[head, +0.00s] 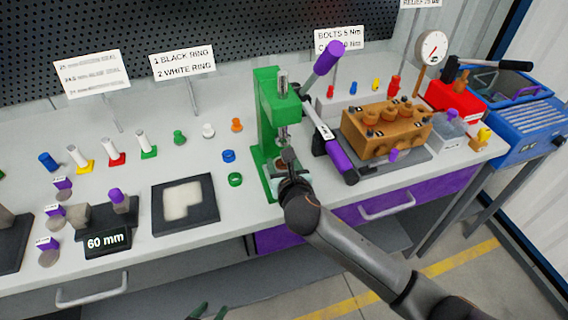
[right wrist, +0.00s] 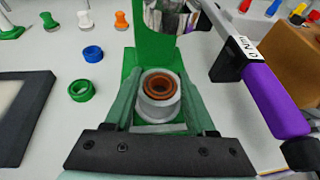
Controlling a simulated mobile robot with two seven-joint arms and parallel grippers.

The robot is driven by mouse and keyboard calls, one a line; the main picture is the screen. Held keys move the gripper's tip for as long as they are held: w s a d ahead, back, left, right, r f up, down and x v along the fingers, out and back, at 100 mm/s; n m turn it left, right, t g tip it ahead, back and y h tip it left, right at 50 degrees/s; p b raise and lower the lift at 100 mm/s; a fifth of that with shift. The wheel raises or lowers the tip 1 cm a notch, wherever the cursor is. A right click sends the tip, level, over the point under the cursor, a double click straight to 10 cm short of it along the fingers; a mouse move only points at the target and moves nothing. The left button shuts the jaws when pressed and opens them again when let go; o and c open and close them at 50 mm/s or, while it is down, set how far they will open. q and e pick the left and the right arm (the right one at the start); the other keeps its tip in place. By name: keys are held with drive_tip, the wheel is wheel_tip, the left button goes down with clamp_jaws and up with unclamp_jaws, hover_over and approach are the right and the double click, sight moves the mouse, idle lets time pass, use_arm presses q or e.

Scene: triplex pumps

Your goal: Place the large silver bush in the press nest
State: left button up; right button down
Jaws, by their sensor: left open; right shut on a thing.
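The green press (head: 266,125) stands upright at the middle of the bench, with its silver ram above its base. My right gripper (head: 283,168) reaches into the press below the ram. In the right wrist view, its two green fingers (right wrist: 158,105) are closed on the sides of a large silver bush (right wrist: 157,111). A brown ring (right wrist: 158,84) shows inside the bush's top. The bush is upright over the press base; the nest under it is hidden, so I cannot tell whether it is seated. My left gripper (head: 208,312) is at the bottom edge, open and apart from everything, only its fingertips showing.
A green ring (head: 235,180) and a blue ring (head: 228,156) lie left of the press. A black tray (head: 157,217) with a pale pad is further left.

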drive_tip(key=shift+f, duration=0.15)
drive_tip(key=shift+c, duration=1.1)
unclamp_jaws()
